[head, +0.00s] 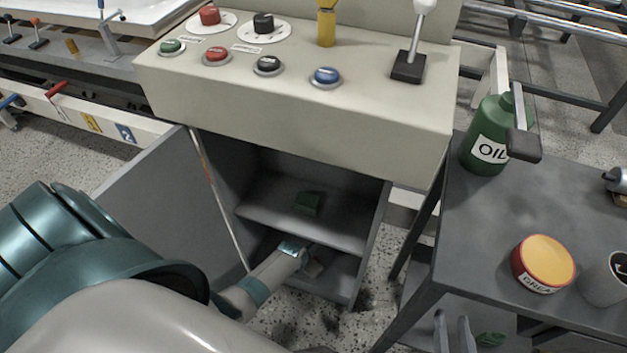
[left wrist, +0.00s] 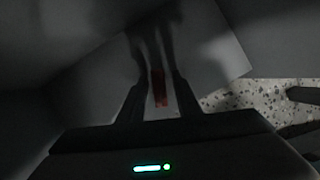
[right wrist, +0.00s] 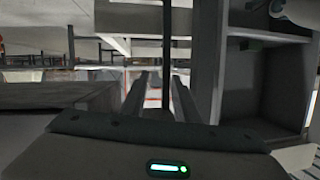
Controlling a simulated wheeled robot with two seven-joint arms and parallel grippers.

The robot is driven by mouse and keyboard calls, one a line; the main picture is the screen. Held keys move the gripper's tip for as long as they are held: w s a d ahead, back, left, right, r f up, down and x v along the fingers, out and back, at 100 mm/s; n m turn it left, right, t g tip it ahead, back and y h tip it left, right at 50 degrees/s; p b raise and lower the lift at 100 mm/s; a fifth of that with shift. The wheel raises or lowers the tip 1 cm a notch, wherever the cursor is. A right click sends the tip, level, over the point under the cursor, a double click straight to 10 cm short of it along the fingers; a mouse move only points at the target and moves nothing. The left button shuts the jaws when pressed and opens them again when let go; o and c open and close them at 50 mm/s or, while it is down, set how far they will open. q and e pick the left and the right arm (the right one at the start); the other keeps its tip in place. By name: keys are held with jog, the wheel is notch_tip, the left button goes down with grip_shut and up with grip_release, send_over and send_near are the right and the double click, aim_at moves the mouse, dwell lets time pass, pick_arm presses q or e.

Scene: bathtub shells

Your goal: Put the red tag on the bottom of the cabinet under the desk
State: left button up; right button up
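The grey cabinet (head: 376,232) under the desk stands open, with a middle shelf and a lower compartment. My left arm reaches into the lower compartment; in the head view its fingers are mostly hidden. In the left wrist view my left gripper (left wrist: 157,80) is open, with a finger on each side of the red tag (left wrist: 158,90). Gaps show between the tag and both fingers. The tag appears to lie on the pale cabinet bottom (left wrist: 215,62). My right gripper (head: 453,333) is open and empty, low beside the side table; it also shows in the right wrist view (right wrist: 160,85).
The cabinet door (head: 160,195) is swung open to the left. The side table (head: 470,230) at right holds an oil can (head: 485,135), a grease tin (head: 543,263) and a cup. The desk panel (head: 300,110) overhangs the cabinet.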

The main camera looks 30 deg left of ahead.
pick_arm(q)
jog(key=shift+r, duration=0.1)
